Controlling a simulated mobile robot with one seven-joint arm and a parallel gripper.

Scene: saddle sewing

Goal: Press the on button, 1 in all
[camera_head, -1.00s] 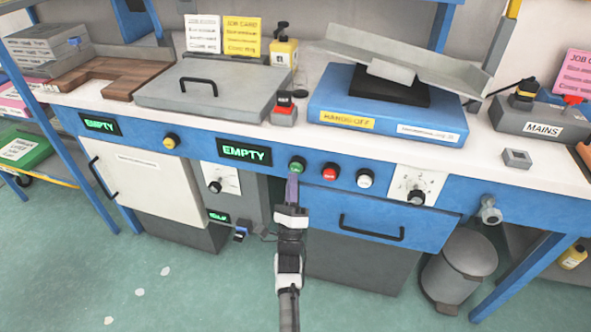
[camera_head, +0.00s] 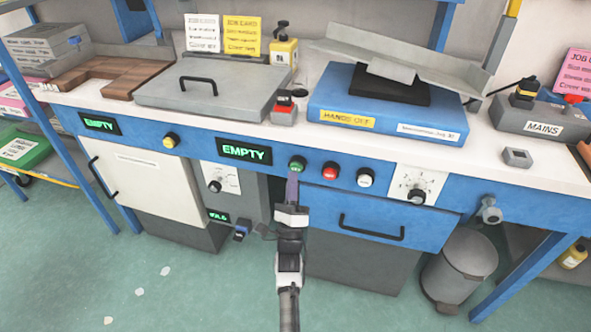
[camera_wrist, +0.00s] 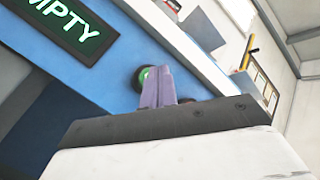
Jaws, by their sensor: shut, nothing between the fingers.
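The green button (camera_head: 297,164) is on the blue front panel of the bench, right of a display (camera_head: 244,151) that reads EMPTY. It is presumably the on button, but its label is too small to read. My gripper (camera_head: 292,178) is shut and empty, with its tips just below the green button in the head view. In the wrist view, the shut purple fingers (camera_wrist: 158,84) overlap the green button (camera_wrist: 146,76) and hide part of it. I cannot tell whether the tips touch it. A red button (camera_head: 330,170) and a white button (camera_head: 365,177) sit to the right.
A dial (camera_head: 416,190) is further right on the panel, and a yellow button (camera_head: 171,140) is to the left. A drawer handle (camera_head: 371,228) sticks out below. A bin (camera_head: 459,268) stands on the floor at right.

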